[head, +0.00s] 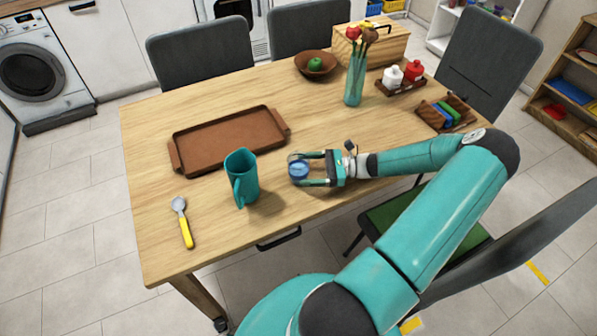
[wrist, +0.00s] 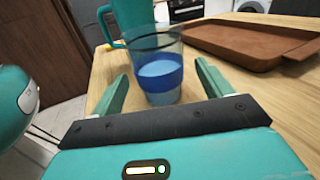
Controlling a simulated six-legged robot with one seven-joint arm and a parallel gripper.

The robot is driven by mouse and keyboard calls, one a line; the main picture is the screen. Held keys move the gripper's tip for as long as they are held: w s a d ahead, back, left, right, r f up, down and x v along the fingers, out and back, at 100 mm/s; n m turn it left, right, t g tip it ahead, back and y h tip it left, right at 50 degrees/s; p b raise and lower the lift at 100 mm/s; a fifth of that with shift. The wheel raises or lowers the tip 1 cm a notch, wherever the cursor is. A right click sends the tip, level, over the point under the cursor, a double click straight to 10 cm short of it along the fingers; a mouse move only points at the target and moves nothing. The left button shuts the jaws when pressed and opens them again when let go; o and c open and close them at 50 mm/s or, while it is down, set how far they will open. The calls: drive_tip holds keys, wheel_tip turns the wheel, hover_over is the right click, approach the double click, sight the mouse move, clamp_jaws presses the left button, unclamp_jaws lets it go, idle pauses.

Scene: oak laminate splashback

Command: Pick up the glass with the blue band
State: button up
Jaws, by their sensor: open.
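The glass with the blue band (head: 299,168) stands upright on the wooden table near its front edge. In the wrist view the glass (wrist: 160,75) is clear with a dark rim line and a wide blue band. My gripper (head: 308,169) is open, with its fingers reaching toward the glass from the right in the head view. In the wrist view the fingers (wrist: 162,80) show on either side of the glass's lower part. I see no finger pressed against it.
A teal pitcher (head: 242,176) stands just left of the glass. A brown tray (head: 228,140) lies behind, and a yellow-handled spoon (head: 184,222) lies at far left. A teal vase with flowers (head: 355,80), a wooden bowl (head: 316,66) and a condiment caddy (head: 401,85) stand farther back.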

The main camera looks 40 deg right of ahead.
sight(296, 169)
drive_tip(key=x, duration=0.3)
drive_tip(key=shift+w+a+r, duration=0.15)
drive_tip(key=shift+w+a, duration=0.05)
drive_tip(key=shift+a, duration=0.15)
drive_tip(key=shift+c, duration=0.2)
drive_tip(key=c, duration=1.2)
drive_tip(key=shift+r, duration=0.1)
